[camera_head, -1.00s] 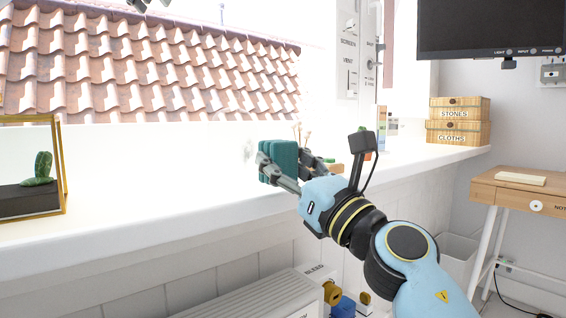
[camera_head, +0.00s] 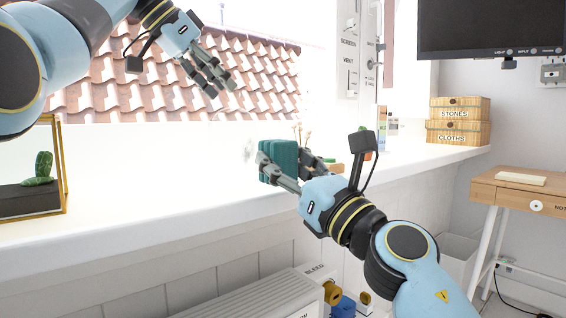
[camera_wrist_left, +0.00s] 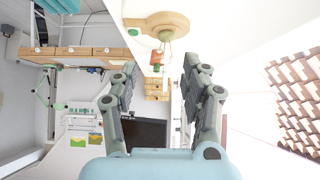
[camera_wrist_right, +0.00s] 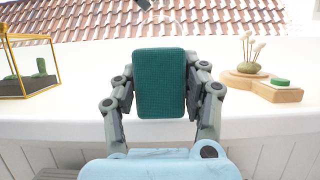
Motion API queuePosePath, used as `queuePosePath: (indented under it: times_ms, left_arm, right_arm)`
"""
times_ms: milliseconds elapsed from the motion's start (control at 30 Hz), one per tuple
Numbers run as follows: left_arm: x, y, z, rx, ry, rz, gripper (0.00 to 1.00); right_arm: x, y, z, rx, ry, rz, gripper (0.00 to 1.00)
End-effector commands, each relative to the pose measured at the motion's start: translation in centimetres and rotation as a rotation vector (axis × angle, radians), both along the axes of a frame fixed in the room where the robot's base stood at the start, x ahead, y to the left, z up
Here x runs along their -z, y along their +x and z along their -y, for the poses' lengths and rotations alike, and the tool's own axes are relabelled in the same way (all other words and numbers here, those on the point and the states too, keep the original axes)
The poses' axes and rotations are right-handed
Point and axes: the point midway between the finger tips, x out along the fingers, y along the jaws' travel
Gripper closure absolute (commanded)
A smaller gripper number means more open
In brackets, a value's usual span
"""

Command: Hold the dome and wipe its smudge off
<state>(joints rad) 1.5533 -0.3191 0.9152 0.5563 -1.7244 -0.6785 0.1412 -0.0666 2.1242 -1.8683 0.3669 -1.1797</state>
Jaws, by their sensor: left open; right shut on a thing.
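My right gripper (camera_head: 284,168) is shut on a teal pad (camera_head: 278,150), which it holds upright over the white sill. The pad also fills the space between the fingers in the right wrist view (camera_wrist_right: 159,85). My left gripper (camera_head: 222,88) is open and empty, raised above the sill to the left of the pad. A faint grey-white smudge (camera_head: 249,149) shows just left of the pad in the head view. I cannot make out the clear dome's outline against the bright background. A round wooden base with dried stems (camera_wrist_right: 246,75) stands right of the pad in the right wrist view.
A gold-framed glass case (camera_head: 62,170) with a cactus stands at the sill's left. Boxes (camera_head: 458,120) marked STONES and CLOTHS stand at its right end. The sill between case and pad is clear.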

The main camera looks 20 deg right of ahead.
Motion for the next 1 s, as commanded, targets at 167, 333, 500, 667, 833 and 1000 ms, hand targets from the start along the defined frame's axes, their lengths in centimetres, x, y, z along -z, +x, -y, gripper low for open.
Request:
queuePosePath:
  times_ms: [167,333,500,667,833,1000]
  left_arm:
    - [1.8,0.6,1.7,0.001,0.001,0.000,0.54]
    - [2.7,0.9,2.7,0.001,0.000,-0.001,0.54]
    - [3.2,1.0,3.0,0.001,0.000,-0.002,0.54]
    - [3.3,1.0,3.0,0.001,0.002,-0.004,0.54]
    - [3.4,1.0,3.0,0.001,0.002,-0.007,0.64]
    - [3.5,1.0,3.0,0.002,0.002,-0.008,0.83]
  right_arm:
    - [0.0,0.0,0.0,0.000,0.000,0.000,0.81]
    - [0.0,0.0,0.0,0.000,0.000,0.000,0.81]
    - [0.0,0.0,0.0,0.000,0.000,0.000,0.81]
    - [0.0,0.0,0.0,0.000,0.000,0.000,0.81]
    - [0.0,0.0,0.0,0.000,0.000,0.000,0.81]
    - [0.1,0.0,0.0,0.000,0.000,0.000,0.81]
